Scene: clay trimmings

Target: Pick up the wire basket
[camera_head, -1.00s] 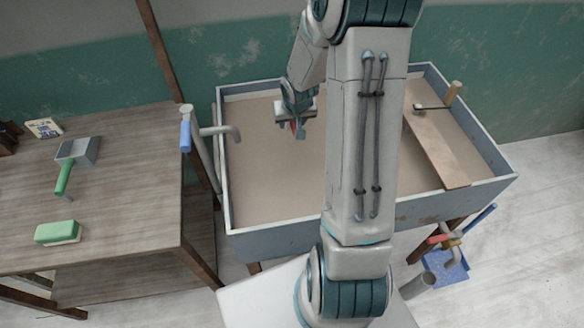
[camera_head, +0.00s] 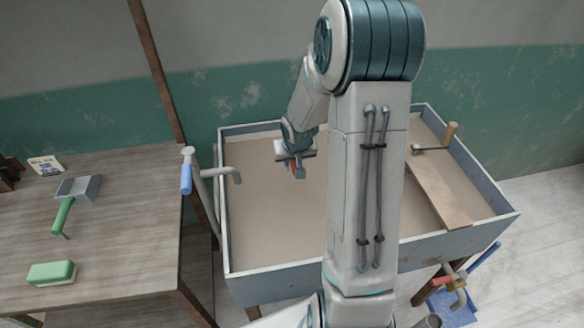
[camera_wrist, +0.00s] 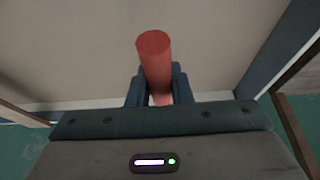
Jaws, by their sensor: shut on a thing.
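I see no wire basket in either view. My gripper (camera_head: 297,172) is over the left part of a large grey-blue, wooden-walled trough (camera_head: 330,275) with a plain tan floor. In the wrist view my gripper (camera_wrist: 159,84) is shut on a smooth red cylinder (camera_wrist: 154,58), whose round end points away from the wrist. The cylinder may be a handle; the rest of it is hidden between the fingers. A bit of red also shows at the fingertips in the head view. My arm hides the middle of the trough.
A grey pipe (camera_head: 222,173) bends over the left wall. The left table holds a green sponge (camera_head: 50,273) and a green-handled scoop (camera_head: 78,190).

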